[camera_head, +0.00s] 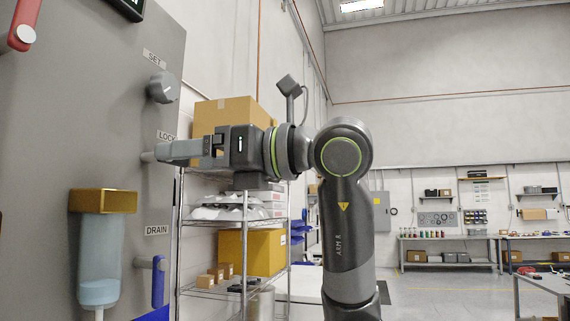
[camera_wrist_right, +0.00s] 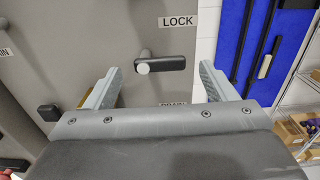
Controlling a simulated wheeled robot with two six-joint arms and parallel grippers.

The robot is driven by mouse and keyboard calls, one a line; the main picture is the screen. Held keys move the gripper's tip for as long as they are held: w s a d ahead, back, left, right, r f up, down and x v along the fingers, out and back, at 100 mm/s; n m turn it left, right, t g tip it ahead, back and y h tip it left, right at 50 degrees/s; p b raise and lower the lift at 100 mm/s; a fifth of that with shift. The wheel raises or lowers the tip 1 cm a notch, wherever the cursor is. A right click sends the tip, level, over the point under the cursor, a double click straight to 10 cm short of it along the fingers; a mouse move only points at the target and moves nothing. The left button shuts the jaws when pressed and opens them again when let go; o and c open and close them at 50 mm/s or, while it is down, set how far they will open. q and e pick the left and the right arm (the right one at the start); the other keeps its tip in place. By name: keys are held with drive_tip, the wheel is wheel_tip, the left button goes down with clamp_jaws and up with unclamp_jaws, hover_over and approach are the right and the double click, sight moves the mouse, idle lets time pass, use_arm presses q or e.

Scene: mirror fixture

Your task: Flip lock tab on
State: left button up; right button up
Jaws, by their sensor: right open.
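The lock tab (camera_wrist_right: 172,63) is a short black bar in the right wrist view, below the LOCK label (camera_wrist_right: 178,21). It lies level, reaching right from a grey round pivot (camera_wrist_right: 143,67) on the grey panel (camera_wrist_right: 95,40). My right gripper (camera_wrist_right: 160,70) is open, with one finger on each side of the tab in that view and no visible contact. In the head view my right gripper (camera_head: 163,150) points left at the panel just below the LOCK label (camera_head: 167,135) and hides most of the tab. My left gripper is not in view.
The panel also carries a SET knob (camera_head: 163,88) above, a blue drain handle (camera_head: 158,281) below, a brass-topped clear cup (camera_head: 101,245) and a red handle (camera_head: 24,25). A wire shelf with boxes (camera_head: 252,252) stands behind my right arm. Open floor lies right.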

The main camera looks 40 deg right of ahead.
drive_tip(key=b+v, duration=0.4)
drive_tip(key=v, duration=0.9)
